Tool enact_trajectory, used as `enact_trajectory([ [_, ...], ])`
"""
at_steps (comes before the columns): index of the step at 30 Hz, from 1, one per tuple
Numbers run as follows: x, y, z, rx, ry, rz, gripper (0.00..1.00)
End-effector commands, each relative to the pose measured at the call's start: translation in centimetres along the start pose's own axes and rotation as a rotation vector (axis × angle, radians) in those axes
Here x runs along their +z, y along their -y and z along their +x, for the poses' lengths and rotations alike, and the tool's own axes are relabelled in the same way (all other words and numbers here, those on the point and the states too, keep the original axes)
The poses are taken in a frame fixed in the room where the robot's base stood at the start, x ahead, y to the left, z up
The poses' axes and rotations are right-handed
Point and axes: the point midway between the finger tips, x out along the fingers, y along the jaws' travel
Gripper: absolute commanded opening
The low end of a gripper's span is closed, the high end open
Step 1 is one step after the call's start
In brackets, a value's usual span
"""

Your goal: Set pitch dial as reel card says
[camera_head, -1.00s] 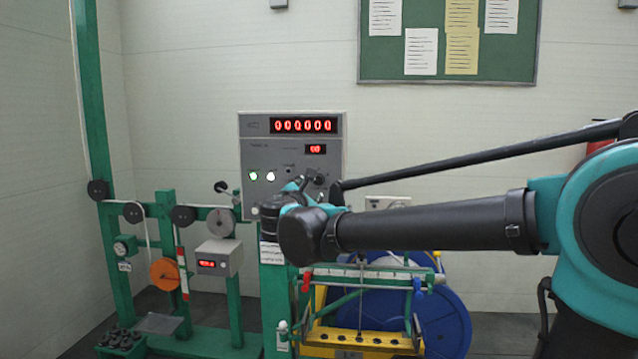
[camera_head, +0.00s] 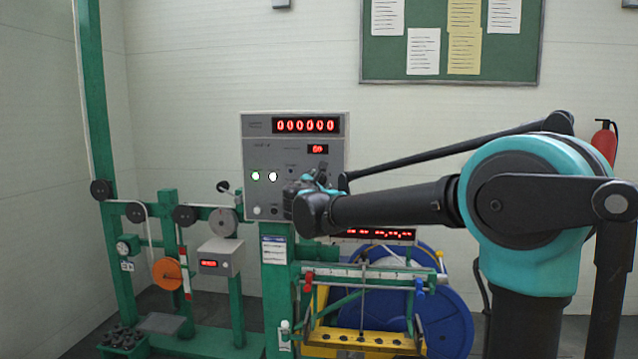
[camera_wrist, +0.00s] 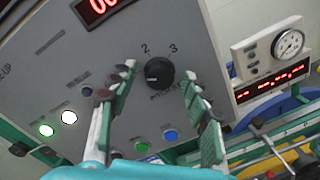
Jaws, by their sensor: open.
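The pitch dial (camera_wrist: 159,73) is a black round knob on the grey control panel (camera_head: 255,150), with the figures 2 and 3 printed above it in the wrist view. A pale mark shows on the knob, but its exact setting is hard to read. My gripper (camera_wrist: 157,88) is open, its two green-padded fingers to either side of the dial with gaps between; contact is not visible. In the head view my gripper (camera_head: 318,184) is in front of the panel and hides the dial. A white printed card (camera_head: 274,250) hangs on the green post below; its text is unreadable.
Lit buttons (camera_wrist: 69,117) lie left of the dial, and green and blue buttons (camera_wrist: 170,135) lie below it. A gauge box (camera_wrist: 270,55) stands to the right. A blue reel (camera_head: 450,320) and yellow frame sit below my arm.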

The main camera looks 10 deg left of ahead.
Motion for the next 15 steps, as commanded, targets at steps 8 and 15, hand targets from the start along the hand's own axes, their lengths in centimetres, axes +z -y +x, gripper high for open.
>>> enact_trajectory([
  [8,0.00,0.00,-0.04,0.000,0.000,0.000,0.25],
  [15,0.00,0.00,-0.05,0.000,0.000,0.000,0.00],
])
